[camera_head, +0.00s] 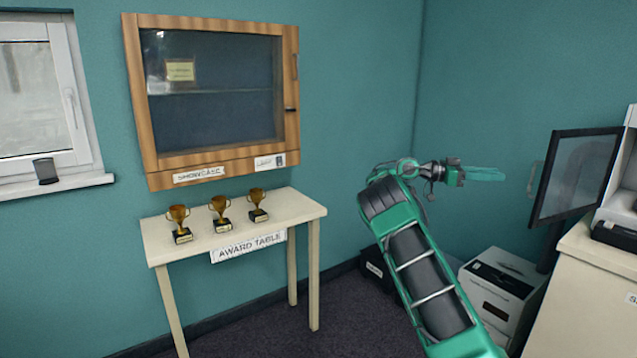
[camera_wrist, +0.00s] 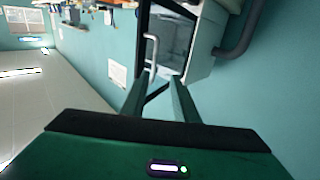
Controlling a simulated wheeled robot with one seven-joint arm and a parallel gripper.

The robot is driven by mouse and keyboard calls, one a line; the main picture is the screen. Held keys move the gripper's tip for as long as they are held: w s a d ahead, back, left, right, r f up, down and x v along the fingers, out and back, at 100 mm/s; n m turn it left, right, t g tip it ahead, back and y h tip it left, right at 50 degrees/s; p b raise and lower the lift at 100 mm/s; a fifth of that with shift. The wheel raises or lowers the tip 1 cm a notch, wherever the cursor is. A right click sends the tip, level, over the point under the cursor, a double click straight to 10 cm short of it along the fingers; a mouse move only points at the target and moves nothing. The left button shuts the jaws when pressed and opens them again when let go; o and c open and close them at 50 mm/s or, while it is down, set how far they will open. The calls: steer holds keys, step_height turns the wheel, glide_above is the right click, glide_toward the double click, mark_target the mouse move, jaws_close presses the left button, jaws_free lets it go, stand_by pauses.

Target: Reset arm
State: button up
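My green arm (camera_head: 420,262) rises from the lower right and bends at its elbow, with its forearm stretched level to the right. My gripper (camera_head: 500,174) points right, in front of the teal wall and close to the open black-framed door. In the wrist view my gripper (camera_wrist: 157,86) shows two green fingers set apart with nothing between them. Beyond the fingertips are the door's pale handle (camera_wrist: 151,50) and its dark frame. I cannot tell from these views how far the fingertips are from the door.
Three gold trophies (camera_head: 219,210) stand on the award table (camera_head: 275,216) at left, under the closed wooden showcase (camera_head: 210,164). The black-framed door (camera_head: 580,175) stands open beside a white cabinet (camera_head: 590,290) at right. White boxes (camera_head: 497,300) sit on the floor behind my arm.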

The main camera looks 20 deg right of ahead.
steer(key=s+a+f+n+t+y, duration=0.3)
steer(key=s+f+n+t+y, duration=0.3)
steer(key=n, duration=0.3)
steer(key=s+a+f+n+t+y, duration=0.25)
steer(key=s+a+n, duration=0.3)
steer(key=a, duration=0.85)
steer(key=s+a+f+n+t+y, duration=0.2)
steer(key=s+a+n+y, duration=0.35)
steer(key=a, duration=0.75)
steer(key=s+a+f+n+t+y, duration=0.25)
steer(key=s+a, duration=0.55)
steer(key=a, duration=0.6)
steer(key=s+d+f+m+g, duration=0.1)
steer(key=s+d+m+g, duration=0.1)
steer(key=s+d, duration=0.3)
steer(key=s+d+f+m+g, duration=0.1)
steer(key=s+d+m+g, duration=0.2)
steer(key=s, duration=0.9)
steer(key=d+m, duration=0.1)
steer(key=d, duration=0.1)
steer(key=shift+s+d, duration=0.2)
steer(key=shift+d, duration=0.1)
steer(key=shift+f, duration=0.1)
